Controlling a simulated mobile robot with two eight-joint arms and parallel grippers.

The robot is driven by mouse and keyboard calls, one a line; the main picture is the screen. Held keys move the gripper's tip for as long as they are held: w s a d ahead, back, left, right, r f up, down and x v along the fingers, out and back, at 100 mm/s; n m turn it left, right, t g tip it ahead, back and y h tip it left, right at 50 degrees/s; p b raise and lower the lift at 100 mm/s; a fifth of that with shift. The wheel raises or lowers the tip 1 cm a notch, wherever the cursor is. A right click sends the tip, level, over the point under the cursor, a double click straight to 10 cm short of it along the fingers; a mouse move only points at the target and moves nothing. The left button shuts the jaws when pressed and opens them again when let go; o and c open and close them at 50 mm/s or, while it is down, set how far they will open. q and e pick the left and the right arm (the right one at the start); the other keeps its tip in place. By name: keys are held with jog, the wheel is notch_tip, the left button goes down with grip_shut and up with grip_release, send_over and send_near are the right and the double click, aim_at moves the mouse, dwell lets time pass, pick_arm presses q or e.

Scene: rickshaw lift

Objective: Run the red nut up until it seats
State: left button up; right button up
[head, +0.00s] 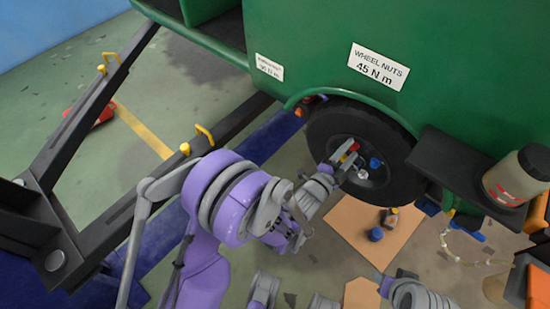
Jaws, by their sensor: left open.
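The black wheel (398,150) is mounted under the green body. A small red part (351,148), which looks like the red nut, shows at the upper left of the hub beside a yellow spot. A blue nut (375,163) sits right of it, with a pale silver piece (363,174) below. My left gripper (346,158) is open at the hub, close to the red nut. I cannot tell whether its fingers touch the nut. How far the nut is on its stud is hidden. My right gripper (393,279) is low at the bottom right, away from the wheel; its jaws are unclear.
A cardboard sheet (345,222) lies below the wheel, with a blue cap-like piece (375,234) and a small dark bottle (390,216). A black shelf (450,165) juts out at right, holding a canister (518,177). Dark shafts (95,115) run at left.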

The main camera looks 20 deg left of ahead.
pick_arm(q)
jog(key=n+b, duration=0.1)
jog(key=n, duration=0.5)
jog(key=shift+n, duration=0.3)
jog(key=n, duration=0.5)
jog(key=shift+r, duration=0.1)
jog(key=s+a+n, duration=0.4)
jog(key=s+n, duration=0.5)
jog(key=n, duration=0.1)
jog(key=s+a+r+m+g+y+p, duration=0.3)
jog(key=s+a+r+g+y+p, duration=0.2)
jog(key=s+a+r+g+p, duration=0.3)
jog(key=shift+s+a+r+m+g+y+p, duration=0.35)
jog(key=shift+s+a+r+p, duration=1.8)
jog(key=shift+r+p, duration=0.8)
jog(key=shift+w+a+r, duration=0.1)
jog(key=shift+w+a, duration=0.05)
jog(key=shift+w, duration=0.05)
